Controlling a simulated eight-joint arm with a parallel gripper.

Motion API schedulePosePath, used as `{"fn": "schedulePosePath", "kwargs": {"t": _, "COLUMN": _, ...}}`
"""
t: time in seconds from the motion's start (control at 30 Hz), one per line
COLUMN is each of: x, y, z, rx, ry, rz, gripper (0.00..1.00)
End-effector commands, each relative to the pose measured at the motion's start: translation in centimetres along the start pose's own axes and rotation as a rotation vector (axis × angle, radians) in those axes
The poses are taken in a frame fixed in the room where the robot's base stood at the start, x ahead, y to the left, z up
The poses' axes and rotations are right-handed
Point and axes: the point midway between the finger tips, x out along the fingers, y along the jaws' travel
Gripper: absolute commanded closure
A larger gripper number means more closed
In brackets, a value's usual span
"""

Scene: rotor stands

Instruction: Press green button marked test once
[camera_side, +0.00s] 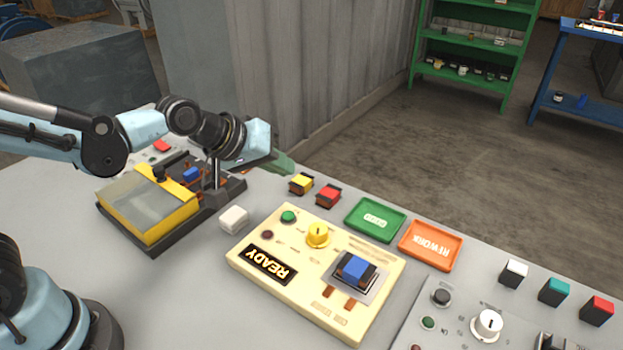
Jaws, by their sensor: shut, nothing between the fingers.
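A yellow control box (307,318) stands mid-table with an upside-down READY display (270,264). A small round green button (288,216) sits near its far left corner; its label is too small to read. A second green button (428,323) is on the grey panel at the lower right, and I cannot read its marking either. My gripper (212,184) points down, shut and empty, over the right end of the yellow-and-black stand (148,212). It is left of the yellow box's green button and apart from it. Its fingertips are partly lost against the dark stand.
A yellow knob (318,234) and a blue block (355,270) rise from the yellow box. A white block (234,218) lies between stand and box. Yellow (301,183) and red (328,194) blocks, a green tray (375,220) and an orange tray (430,246) line the back.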

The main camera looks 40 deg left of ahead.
Motion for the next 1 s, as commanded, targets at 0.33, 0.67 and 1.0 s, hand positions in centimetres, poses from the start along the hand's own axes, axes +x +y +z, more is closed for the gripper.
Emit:
{"fn": "schedulePosePath", "kwargs": {"t": 0.33, "x": 2.8, "y": -2.0, "z": 2.0, "rx": 0.000, "ry": 0.000, "rz": 0.000, "gripper": 1.00}}
{"fn": "schedulePosePath", "kwargs": {"t": 0.67, "x": 4.8, "y": -3.5, "z": 3.5, "rx": 0.000, "ry": 0.000, "rz": 0.000, "gripper": 1.00}}
{"fn": "schedulePosePath", "kwargs": {"t": 1.0, "x": 5.4, "y": -4.0, "z": 4.0, "rx": 0.000, "ry": 0.000, "rz": 0.000, "gripper": 1.00}}
